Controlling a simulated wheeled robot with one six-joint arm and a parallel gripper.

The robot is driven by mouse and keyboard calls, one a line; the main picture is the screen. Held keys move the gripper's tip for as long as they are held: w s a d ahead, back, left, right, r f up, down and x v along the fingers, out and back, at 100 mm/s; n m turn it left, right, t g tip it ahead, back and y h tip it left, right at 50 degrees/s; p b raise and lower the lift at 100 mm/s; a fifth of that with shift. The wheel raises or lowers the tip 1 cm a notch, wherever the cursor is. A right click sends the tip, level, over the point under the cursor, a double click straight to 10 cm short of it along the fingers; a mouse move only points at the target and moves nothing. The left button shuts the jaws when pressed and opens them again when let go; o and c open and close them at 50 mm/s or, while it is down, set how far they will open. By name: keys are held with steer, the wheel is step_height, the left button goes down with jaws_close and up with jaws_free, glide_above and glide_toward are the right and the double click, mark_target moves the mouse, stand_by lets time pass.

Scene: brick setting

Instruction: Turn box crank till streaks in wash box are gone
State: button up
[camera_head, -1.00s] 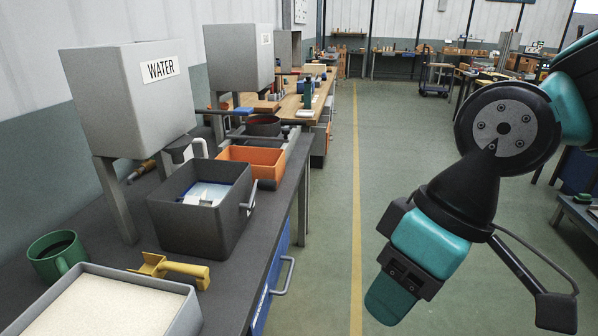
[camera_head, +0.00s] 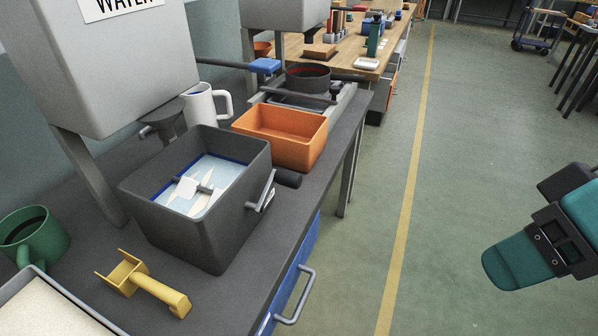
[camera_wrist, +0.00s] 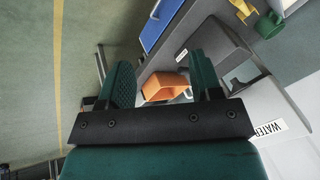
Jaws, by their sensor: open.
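The dark grey wash box (camera_head: 225,222) stands on the grey bench, left of centre in the head view. It holds pale blue liquid (camera_head: 215,172) with cream streaks, and a small grey paddle (camera_head: 192,187) sits in it. A light metal crank (camera_head: 262,190) is on the box's right wall, with a dark grip (camera_head: 287,178) beside it. My gripper (camera_head: 512,264) is at the right over the floor, well apart from the box. In the wrist view, my gripper (camera_wrist: 165,80) has its fingers apart with nothing between them; the wash box (camera_wrist: 210,45) lies beyond them.
A grey WATER tank (camera_head: 125,60) stands behind the box. An orange bin (camera_head: 285,140), white mug (camera_head: 207,103), green mug (camera_head: 35,238) and yellow scoop (camera_head: 145,285) surround it. A blue drawer (camera_head: 290,280) with a handle is below. The floor aisle is clear.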

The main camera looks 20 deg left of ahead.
steer(key=w+a+f+n+y+b, duration=0.3)
steer(key=w+a+f+y+b, duration=0.4)
steer(key=w+a+f+b, duration=0.6)
steer(key=t+y, duration=0.1)
steer(key=y, duration=0.5)
glide_toward(300, 182)
steer(key=shift+m, duration=0.4)
steer(key=a+p, duration=0.2)
steer(key=p, duration=0.2)
steer(key=a+r+p, duration=0.1)
steer(key=a+p, duration=0.1)
steer(key=p, duration=0.1)
steer(key=shift+a+p, duration=0.1)
steer(key=shift+p, duration=0.25)
steer(key=a, duration=0.5)
steer(key=w+a+f, duration=0.1)
steer(key=a, duration=0.2)
steer(key=shift+a+p, duration=0.3)
steer(key=shift+s, duration=0.1)
jaws_close()
